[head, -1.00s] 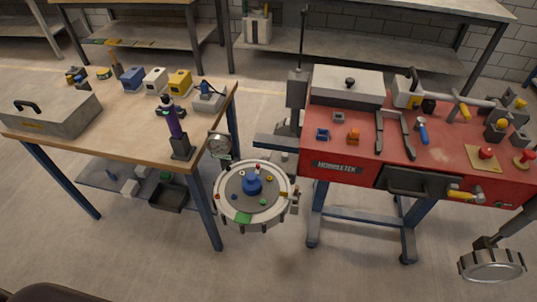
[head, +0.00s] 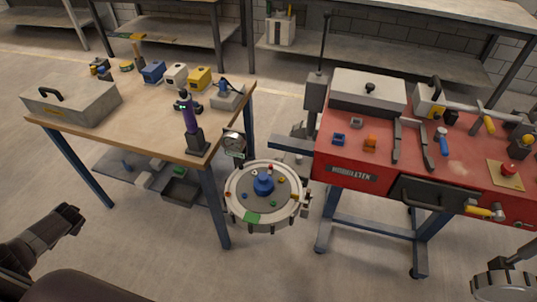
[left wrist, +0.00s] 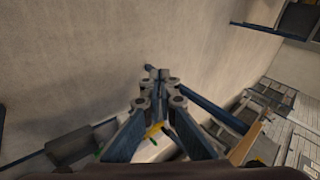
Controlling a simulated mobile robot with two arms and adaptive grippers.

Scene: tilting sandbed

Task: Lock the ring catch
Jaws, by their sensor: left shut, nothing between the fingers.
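The round sandbed (head: 244,218) stands between the wooden table and the red bench, with a pale ring rim and a blue knob (head: 263,183) at its middle. Small coloured parts lie around the knob, and a green patch shows at the front of the rim. Small fittings (head: 304,200) sit at its right side; I cannot tell which is the ring catch or its state. My left gripper (head: 75,213) is at the lower left, well away from the sandbed. In the left wrist view its fingers (left wrist: 160,85) are together and empty. My right gripper is not in view.
The wooden table (head: 140,125) holds a grey case, coloured boxes and a dark upright stand (head: 194,135). The red bench (head: 345,172) carries several tools. A round metal piece (head: 502,284) is at the lower right. Floor in front is clear.

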